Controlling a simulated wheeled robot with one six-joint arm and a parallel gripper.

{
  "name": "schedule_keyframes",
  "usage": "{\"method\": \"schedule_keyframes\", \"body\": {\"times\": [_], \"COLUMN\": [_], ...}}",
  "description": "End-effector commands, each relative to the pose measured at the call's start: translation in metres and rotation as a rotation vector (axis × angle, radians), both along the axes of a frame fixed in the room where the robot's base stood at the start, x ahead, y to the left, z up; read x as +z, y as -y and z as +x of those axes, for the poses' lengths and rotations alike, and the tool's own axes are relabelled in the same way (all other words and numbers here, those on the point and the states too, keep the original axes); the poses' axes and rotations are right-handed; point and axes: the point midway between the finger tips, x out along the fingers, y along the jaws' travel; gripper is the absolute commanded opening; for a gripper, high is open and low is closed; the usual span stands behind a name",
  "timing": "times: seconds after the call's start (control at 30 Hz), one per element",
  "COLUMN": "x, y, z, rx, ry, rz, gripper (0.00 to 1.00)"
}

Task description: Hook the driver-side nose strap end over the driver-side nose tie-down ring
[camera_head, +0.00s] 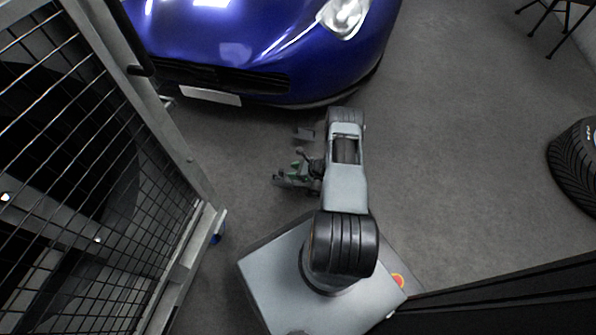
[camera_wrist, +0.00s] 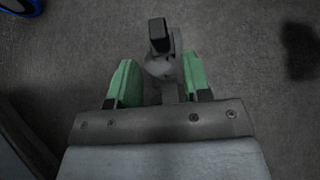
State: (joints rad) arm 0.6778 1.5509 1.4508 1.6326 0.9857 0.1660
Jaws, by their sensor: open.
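My gripper (camera_head: 287,178) is low over the floor in front of the blue car, left of my forearm. In the wrist view my gripper (camera_wrist: 158,70) has its two green fingers apart. A small grey fitting with a black block-shaped top (camera_wrist: 160,38) shows between and just beyond the fingertips, with clear gaps to both fingers. I cannot tell whether it is the strap end or the tie-down ring. No strap webbing can be made out.
The blue car's nose (camera_head: 250,60) and number plate (camera_head: 210,96) are at the top. A wire-mesh cage (camera_head: 120,190) with a blue caster (camera_head: 217,238) stands close on the left. A tyre (camera_head: 578,160) lies at the right. The floor (camera_head: 460,150) between is free.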

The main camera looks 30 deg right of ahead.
Motion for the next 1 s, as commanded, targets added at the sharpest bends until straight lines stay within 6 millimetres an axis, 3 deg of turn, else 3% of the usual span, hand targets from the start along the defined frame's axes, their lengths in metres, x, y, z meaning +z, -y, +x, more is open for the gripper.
{"method": "schedule_keyframes", "body": {"times": [0.5,1.0], "x": [-0.029,-0.036], "y": [-0.031,-0.038], "z": [0.033,0.041], "rx": [0.003,0.002], "ry": [0.0,-0.001], "rz": [-0.001,0.0], "gripper": [0.45,0.45]}}
